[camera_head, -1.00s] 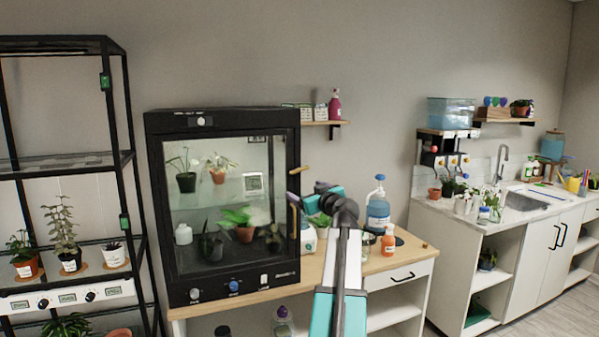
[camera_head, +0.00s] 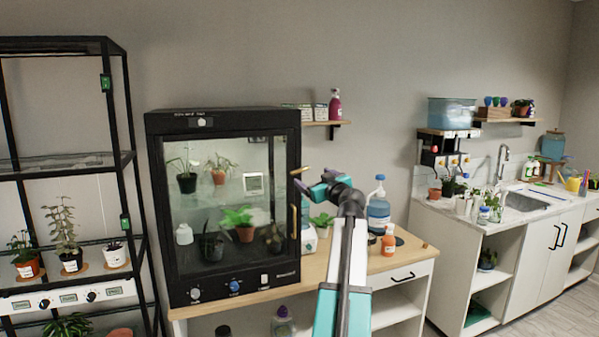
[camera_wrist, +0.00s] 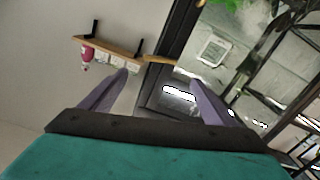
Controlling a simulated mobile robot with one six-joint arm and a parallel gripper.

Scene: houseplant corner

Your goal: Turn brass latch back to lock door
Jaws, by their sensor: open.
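The brass latch (camera_head: 300,170) is a short bar on the right edge of the black glass-fronted plant cabinet (camera_head: 152,200), lying nearly level and sticking out to the right. The cabinet door looks closed; a vertical brass handle (camera_head: 294,221) sits below the latch. My gripper (camera_head: 299,186) is open just below the latch. In the wrist view the two purple fingers of my gripper (camera_wrist: 160,78) are apart and empty, and the latch (camera_wrist: 158,59) shows beyond the gap between their tips. I cannot tell the exact distance to the latch.
A wall shelf (camera_head: 325,123) with boxes and a pink bottle (camera_head: 334,105) is close behind, above right of the latch. A blue water jug (camera_head: 378,210) and an orange bottle (camera_head: 388,241) stand on the wooden counter beside my arm. A black rack (camera_head: 125,160) stands left.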

